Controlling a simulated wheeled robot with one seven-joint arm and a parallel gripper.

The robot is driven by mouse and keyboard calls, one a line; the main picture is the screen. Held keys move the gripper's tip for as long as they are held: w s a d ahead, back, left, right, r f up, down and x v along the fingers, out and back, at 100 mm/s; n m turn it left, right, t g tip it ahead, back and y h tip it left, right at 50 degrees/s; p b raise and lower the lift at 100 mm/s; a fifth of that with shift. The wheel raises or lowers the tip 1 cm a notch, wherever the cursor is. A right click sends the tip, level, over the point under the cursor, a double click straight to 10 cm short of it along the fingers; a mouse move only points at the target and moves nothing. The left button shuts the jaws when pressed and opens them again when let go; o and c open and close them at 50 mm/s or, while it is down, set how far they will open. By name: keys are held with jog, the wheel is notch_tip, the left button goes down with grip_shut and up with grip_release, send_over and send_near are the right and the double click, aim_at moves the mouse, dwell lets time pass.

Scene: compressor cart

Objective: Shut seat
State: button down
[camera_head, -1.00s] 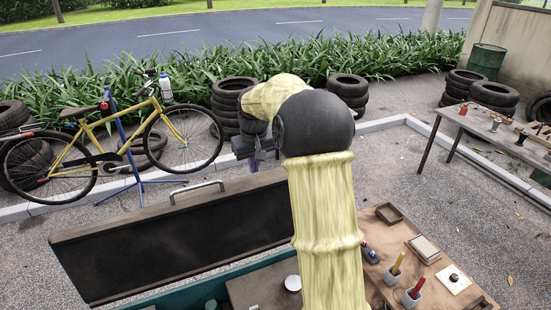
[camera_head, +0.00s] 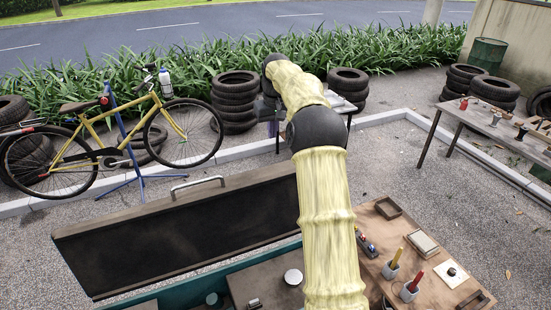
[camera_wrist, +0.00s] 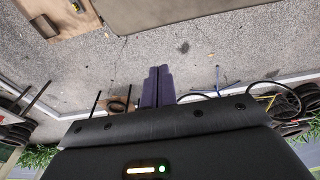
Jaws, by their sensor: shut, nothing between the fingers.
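The seat (camera_head: 175,235) is a long dark panel with a brown edge. It stands raised and tilted open, with a metal handle (camera_head: 198,186) on its top edge. Below it is the teal box (camera_head: 180,290), open, with a round white item (camera_head: 293,277) and a board inside. In the wrist view a flat brown-grey panel (camera_wrist: 200,14), likely the seat's outer side, lies at the top. My gripper (camera_wrist: 157,72) shows there as two purple fingers, shut and empty over the gravel, apart from the panel. In the head view my arm mostly hides it, beyond the seat.
A brown work board (camera_head: 415,262) with cups and small tools lies right of my arm. A yellow bicycle (camera_head: 110,140) on a blue stand is at the left. Tyre stacks (camera_head: 235,105) line the planting. A workbench (camera_head: 500,125) stands at the right. Gravel beyond the seat is open.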

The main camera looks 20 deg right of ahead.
aim_at(278, 166)
notch_tip(278, 166, down, 9)
jog(key=s+p, duration=0.2)
jog(key=p, duration=0.4)
jog(key=shift+s+p, duration=0.2)
jog(key=shift+p, duration=0.2)
jog(key=shift+f+b, duration=0.15)
jog(key=shift+b, duration=0.15)
jog(key=shift+s+r+t+b, duration=0.3)
jog(key=shift+s+t+b, duration=0.3)
jog(key=shift+s+b, duration=0.15)
jog(key=shift+b, duration=0.3)
